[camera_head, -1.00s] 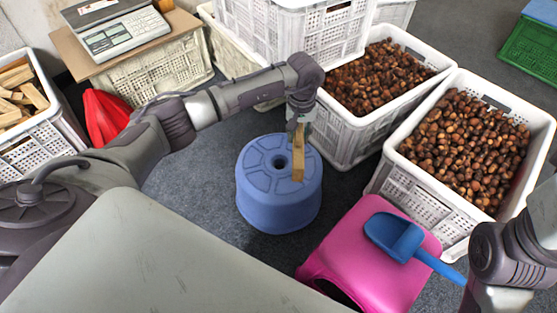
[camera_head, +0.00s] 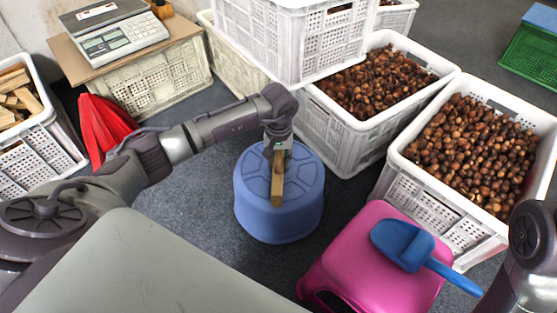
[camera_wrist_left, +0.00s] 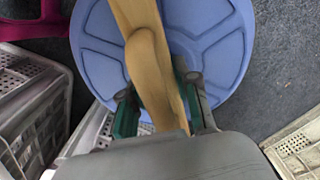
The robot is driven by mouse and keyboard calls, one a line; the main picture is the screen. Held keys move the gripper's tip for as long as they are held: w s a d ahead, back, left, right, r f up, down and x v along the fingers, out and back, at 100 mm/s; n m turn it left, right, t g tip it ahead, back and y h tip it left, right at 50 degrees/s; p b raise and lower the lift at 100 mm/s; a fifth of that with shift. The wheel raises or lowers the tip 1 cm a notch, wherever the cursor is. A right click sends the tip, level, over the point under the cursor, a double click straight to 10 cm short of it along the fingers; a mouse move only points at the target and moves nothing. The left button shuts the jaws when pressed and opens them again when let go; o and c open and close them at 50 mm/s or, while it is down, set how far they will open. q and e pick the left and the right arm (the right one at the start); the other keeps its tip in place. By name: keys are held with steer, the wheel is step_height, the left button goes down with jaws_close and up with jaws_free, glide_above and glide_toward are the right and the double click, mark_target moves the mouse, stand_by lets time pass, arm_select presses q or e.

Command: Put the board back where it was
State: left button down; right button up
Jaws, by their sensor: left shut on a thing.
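The wooden board (camera_head: 277,187) is a narrow, light brown piece held in my left gripper (camera_head: 278,150), over the blue round stool (camera_head: 250,205). In the left wrist view the board (camera_wrist_left: 139,35) runs between the two fingers of the left gripper (camera_wrist_left: 160,105), which is shut on it. The stool top (camera_wrist_left: 215,50) shows behind the board there. I cannot tell whether the board touches the stool. My right arm shows at the lower right of the head view, but its gripper is out of frame.
A crate of wood pieces (camera_head: 45,135) stands at far left, beside a red object (camera_head: 103,125). A scale (camera_head: 115,35) rests on a board-topped crate. White crates of chestnuts (camera_head: 470,150) stand right. A pink stool (camera_head: 350,255) bears a blue scoop (camera_head: 402,243).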

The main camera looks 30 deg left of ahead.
arm_select(q)
steer(key=shift+f, duration=0.15)
steer(key=c, duration=0.8)
jaws_free()
steer(key=shift+c, duration=0.2)
